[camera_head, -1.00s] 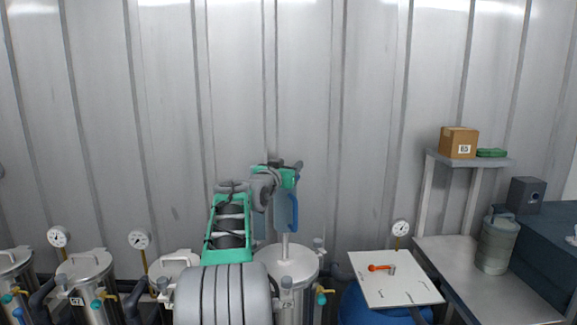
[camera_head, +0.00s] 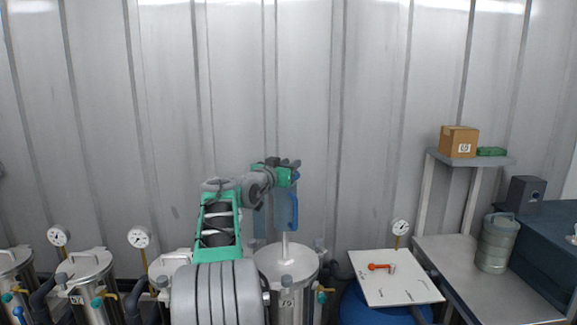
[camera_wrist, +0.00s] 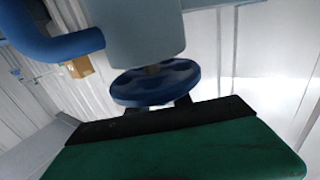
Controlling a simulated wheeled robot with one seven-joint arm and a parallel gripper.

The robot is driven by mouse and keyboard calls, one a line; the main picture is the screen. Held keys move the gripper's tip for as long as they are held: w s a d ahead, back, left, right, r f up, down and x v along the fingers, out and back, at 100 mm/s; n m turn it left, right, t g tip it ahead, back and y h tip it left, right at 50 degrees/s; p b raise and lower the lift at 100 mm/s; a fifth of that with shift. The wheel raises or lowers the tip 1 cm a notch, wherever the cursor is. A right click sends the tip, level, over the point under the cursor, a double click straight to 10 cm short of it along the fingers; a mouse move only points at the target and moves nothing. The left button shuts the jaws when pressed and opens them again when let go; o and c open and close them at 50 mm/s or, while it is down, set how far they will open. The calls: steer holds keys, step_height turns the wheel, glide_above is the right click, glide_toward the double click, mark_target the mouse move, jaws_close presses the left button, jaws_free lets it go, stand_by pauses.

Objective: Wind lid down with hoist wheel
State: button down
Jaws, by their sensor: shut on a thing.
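The hoist wheel (camera_wrist: 155,83) is a blue disc on a short shaft out of a grey-blue housing (camera_wrist: 145,35) in the wrist view. My gripper (camera_wrist: 158,106) is shut on the wheel's near rim. In the head view my gripper (camera_head: 291,177) is at the blue hoist post (camera_head: 293,212), and my arm hides the wheel. The round steel lid (camera_head: 286,260) sits at the top of the vessel (camera_head: 298,300) under the hoist, on a vertical rod (camera_head: 285,244). I cannot tell whether a gap is left between lid and vessel rim.
More steel vessels (camera_head: 88,265) with gauges (camera_head: 138,237) stand to the left. At right are a white board (camera_head: 395,280) with an orange-handled tool (camera_head: 380,267), and a steel bench (camera_head: 500,300) with a canister (camera_head: 497,243). A shelf carries a cardboard box (camera_head: 458,142).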

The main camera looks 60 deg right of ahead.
steer(key=shift+s+m+g, duration=0.15)
steer(key=shift+m+g, duration=0.45)
steer(key=shift+g, duration=0.4)
steer(key=c, duration=1.1)
jaws_free()
steer(key=shift+c, duration=0.2)
steer(key=w+a+b, duration=0.1)
steer(key=a+b, duration=0.1)
steer(key=a, duration=0.5)
steer(key=shift+a, duration=0.4)
